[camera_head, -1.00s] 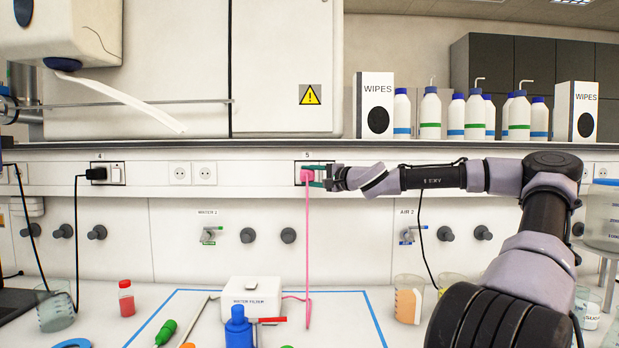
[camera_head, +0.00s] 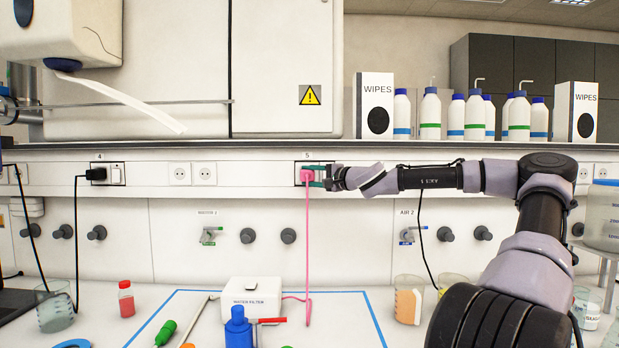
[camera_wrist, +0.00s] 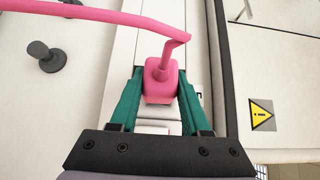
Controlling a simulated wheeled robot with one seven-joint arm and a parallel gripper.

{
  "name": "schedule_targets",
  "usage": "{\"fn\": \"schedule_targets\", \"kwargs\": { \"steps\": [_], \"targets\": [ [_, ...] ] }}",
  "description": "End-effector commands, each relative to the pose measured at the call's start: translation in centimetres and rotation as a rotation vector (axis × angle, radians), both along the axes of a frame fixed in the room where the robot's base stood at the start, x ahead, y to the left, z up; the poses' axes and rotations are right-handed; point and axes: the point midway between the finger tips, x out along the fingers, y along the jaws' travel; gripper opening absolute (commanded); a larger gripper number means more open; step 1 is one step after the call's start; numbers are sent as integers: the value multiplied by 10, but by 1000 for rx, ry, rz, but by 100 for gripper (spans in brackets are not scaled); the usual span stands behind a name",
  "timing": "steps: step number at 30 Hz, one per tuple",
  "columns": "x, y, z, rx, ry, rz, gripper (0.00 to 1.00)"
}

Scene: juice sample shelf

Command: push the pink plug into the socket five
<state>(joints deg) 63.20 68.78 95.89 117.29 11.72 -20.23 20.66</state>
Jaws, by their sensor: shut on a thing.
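The pink plug (camera_head: 307,175) is at socket five (camera_head: 300,167) on the wall rail, under the label 5. My gripper (camera_head: 317,175) reaches in from the right, its green fingers shut on the plug. In the wrist view, the plug (camera_wrist: 161,80) sits between the two green fingers of my gripper (camera_wrist: 161,92). Its pink cord bends away from the plug and hangs down to the bench in the head view. The plug and fingers cover most of the socket face, so I cannot tell how deep the plug sits.
A black plug (camera_head: 97,174) is in socket four at the left. The white water filter box (camera_head: 252,296) stands on the bench below, beside a blue bottle (camera_head: 238,328). Valve knobs line the wall under the rail. Beakers (camera_head: 408,300) stand at the right.

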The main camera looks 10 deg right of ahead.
Motion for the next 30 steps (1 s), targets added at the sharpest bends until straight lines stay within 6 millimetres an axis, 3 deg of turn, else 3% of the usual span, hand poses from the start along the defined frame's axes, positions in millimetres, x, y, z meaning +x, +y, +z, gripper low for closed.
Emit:
{"fn": "schedule_targets", "kwargs": {
  "steps": [30],
  "targets": [
    [17,-3,1,0,0,0,0]
  ]
}}
